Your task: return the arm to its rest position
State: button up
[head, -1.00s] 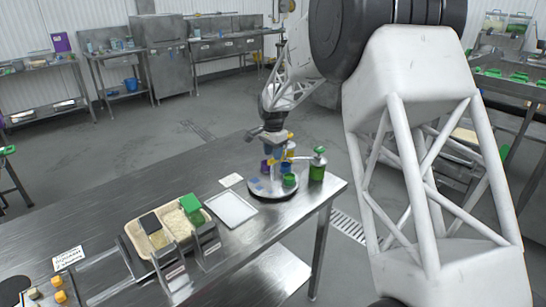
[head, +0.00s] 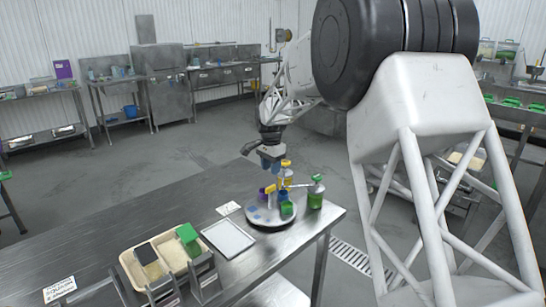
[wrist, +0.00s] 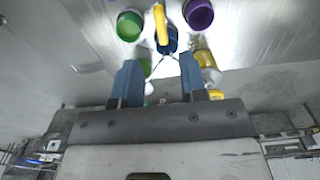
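My gripper (head: 271,165) hangs above the round turntable (head: 256,222) at the table's right end. In the wrist view my gripper (wrist: 160,62) has its two blue fingers apart, with nothing held between them. Beyond the fingertips are a blue container (wrist: 166,40), a yellow piece (wrist: 160,22), a green container (wrist: 130,26) and a purple container (wrist: 198,14). My arm comes in from the upper right of the head view.
A green bottle (head: 316,193) stands right of the turntable. A white tray (head: 228,238) lies left of it. Further left are rice-coloured bins (head: 174,258) with a green-topped scoop or block (head: 188,234).

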jog(key=s+d+r+n, duration=0.1)
jog(key=s+d+r, duration=0.35)
jog(key=s, duration=0.45)
jog(key=s+d+r+n+t, duration=0.1)
jog(key=s+d+r+n, duration=0.15)
jog(key=s+d, duration=0.4)
jog(key=s+d+r+n, duration=0.1)
jog(key=s+d+r, duration=0.3)
jog(key=s, duration=0.7)
jog(key=s+d+f+n, duration=0.1)
jog(key=s+d, duration=0.1)
jog(key=s, duration=0.8)
jog(key=s+d+f+n+t, duration=0.1)
jog(key=s+d+n, duration=0.1)
jog(key=s, duration=0.7)
jog(key=s+d+f+n, duration=0.1)
jog(key=s+d+f, duration=0.1)
jog(key=s, duration=0.8)
jog(key=shift+s+d+t, duration=0.25)
jog(key=shift+s+t, duration=0.05)
